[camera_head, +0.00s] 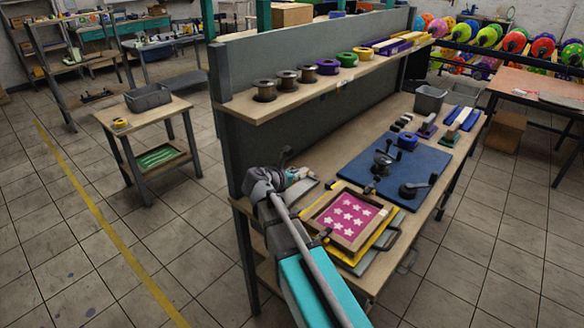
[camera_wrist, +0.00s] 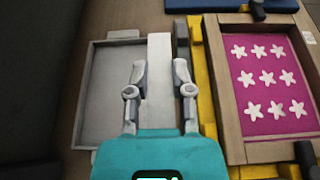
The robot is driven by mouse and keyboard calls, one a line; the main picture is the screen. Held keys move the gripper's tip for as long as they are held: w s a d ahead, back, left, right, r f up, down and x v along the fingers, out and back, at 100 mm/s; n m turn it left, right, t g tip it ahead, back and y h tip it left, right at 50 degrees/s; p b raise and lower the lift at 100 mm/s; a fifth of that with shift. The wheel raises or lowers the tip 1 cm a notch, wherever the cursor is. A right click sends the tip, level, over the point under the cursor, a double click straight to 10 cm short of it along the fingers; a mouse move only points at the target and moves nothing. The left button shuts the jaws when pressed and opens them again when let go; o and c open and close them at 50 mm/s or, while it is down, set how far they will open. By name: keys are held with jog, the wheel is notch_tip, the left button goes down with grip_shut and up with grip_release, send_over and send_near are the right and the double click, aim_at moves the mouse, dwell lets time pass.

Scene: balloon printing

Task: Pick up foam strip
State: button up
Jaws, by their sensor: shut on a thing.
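In the wrist view a white foam strip (camera_wrist: 159,85) runs lengthwise between the two grey fingers of my gripper (camera_wrist: 159,75). The fingers are shut on its sides. The strip reaches past the fingertips, and its near end is hidden by the teal gripper body. It lies over the right part of a shallow grey tray (camera_wrist: 108,95); I cannot tell whether it touches the tray. In the head view my gripper is at the left end of the workbench, beside the back panel, and the strip there is too small to make out surely.
A wooden screen frame with pink mesh and white stars (camera_head: 347,217) lies on a yellow frame (camera_head: 378,240), right of my gripper. A blue mat (camera_head: 395,160) with dark tools is beyond it.

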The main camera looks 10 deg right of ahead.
jog(key=shift+s+d+r+p, duration=0.1)
jog(key=shift+s+r+p, duration=0.2)
jog(key=shift+s, duration=0.45)
jog(key=shift+s+d+r+p, duration=0.1)
jog(key=shift+s+r+p, duration=0.2)
jog(key=shift+s, duration=0.5)
jog(key=shift+s+d+r+p, duration=0.15)
jog(key=shift+s+r, duration=0.25)
jog(key=shift+s, duration=0.35)
jog(key=shift+a, duration=0.1)
jog(key=shift+a, duration=0.15)
